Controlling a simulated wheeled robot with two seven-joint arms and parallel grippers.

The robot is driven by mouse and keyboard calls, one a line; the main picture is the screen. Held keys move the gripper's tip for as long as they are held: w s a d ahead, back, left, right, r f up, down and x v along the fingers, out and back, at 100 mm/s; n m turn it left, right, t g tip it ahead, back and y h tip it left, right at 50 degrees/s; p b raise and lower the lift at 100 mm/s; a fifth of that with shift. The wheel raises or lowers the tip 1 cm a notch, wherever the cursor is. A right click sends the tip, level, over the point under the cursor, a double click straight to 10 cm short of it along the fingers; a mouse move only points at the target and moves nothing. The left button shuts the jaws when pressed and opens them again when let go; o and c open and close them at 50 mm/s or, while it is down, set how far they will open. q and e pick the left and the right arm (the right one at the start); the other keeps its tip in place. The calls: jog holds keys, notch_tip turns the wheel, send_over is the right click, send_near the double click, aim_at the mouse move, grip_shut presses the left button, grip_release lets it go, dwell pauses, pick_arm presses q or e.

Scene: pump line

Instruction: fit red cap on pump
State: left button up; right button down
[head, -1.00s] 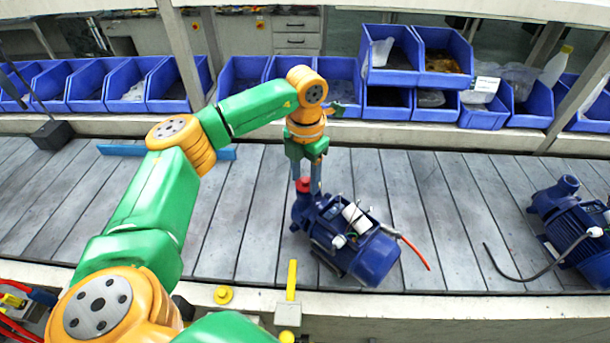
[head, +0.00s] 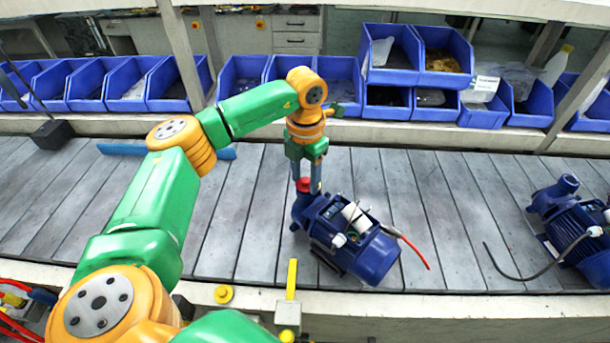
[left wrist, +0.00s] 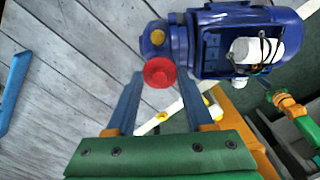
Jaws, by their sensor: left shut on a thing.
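The blue pump (head: 370,255) lies on the grey slatted conveyor, its round port end toward the left. My left gripper (head: 307,186) points down over that end, its two fingers shut on the red cap (head: 303,185). In the left wrist view the red cap (left wrist: 159,72) sits between the fingertips, beside the pump's round flange (left wrist: 152,40). In the head view the cap is right at the top of the pump's port; I cannot tell whether it touches or is seated.
A second blue pump (head: 575,228) with a black cable stands at the right on the conveyor. Blue bins (head: 410,60) line the far side. A blue bar (head: 125,150) lies at the back left. A yellow post (head: 292,280) stands at the near edge. The conveyor's middle left is clear.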

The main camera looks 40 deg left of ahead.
pick_arm(q)
jog(key=shift+f, duration=0.3)
jog(key=o, duration=1.4)
jog(key=shift+c, duration=0.2)
notch_tip(320, 180, up, 6)
jog(key=p, duration=0.5)
jog(key=shift+r, duration=0.1)
